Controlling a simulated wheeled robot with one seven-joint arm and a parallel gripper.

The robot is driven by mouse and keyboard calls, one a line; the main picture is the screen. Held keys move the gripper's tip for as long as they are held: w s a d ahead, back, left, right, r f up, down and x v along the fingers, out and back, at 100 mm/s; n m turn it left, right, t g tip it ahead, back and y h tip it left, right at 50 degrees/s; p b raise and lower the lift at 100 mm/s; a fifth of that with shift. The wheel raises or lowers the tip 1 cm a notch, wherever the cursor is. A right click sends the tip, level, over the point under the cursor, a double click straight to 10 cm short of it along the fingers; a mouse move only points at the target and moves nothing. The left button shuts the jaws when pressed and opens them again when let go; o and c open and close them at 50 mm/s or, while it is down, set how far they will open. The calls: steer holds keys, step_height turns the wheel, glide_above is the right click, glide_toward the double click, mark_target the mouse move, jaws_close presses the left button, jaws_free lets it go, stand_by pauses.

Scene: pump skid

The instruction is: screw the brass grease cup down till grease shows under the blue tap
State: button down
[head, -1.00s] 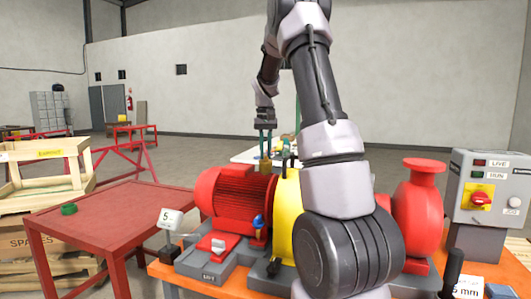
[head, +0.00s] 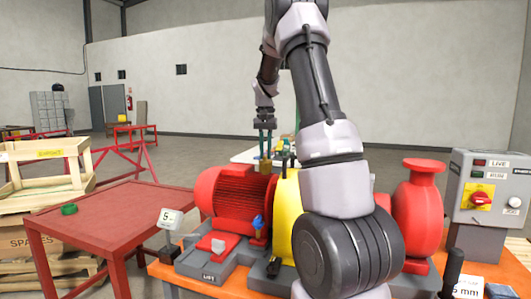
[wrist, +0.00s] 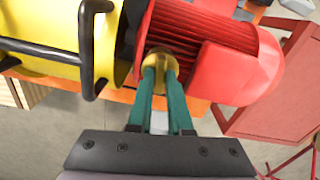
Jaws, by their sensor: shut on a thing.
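The brass grease cup (wrist: 158,58) sits at the end of the red motor (wrist: 205,45) beside the yellow guard (wrist: 60,40). My gripper (wrist: 160,75) is shut on the cup, its two green fingers on either side of it. In the head view my gripper (head: 265,155) points down onto the brass cup (head: 265,166) above the red motor (head: 236,195). The blue tap (head: 258,222) is on the near side of the motor, below the cup. I cannot make out any grease under the tap.
The yellow guard (head: 284,215) stands right of the motor, with a black bar across it (wrist: 88,50). A control box (head: 487,195) with a red switch is at the right. A red table (head: 115,215) with a green ring (head: 69,209) is at the left.

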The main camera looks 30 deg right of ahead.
mark_target(265, 154)
steer(key=c, duration=0.8)
jaws_free()
steer(key=shift+c, duration=0.2)
steer(key=shift+r, duration=0.1)
step_height(265, 154, up, 11)
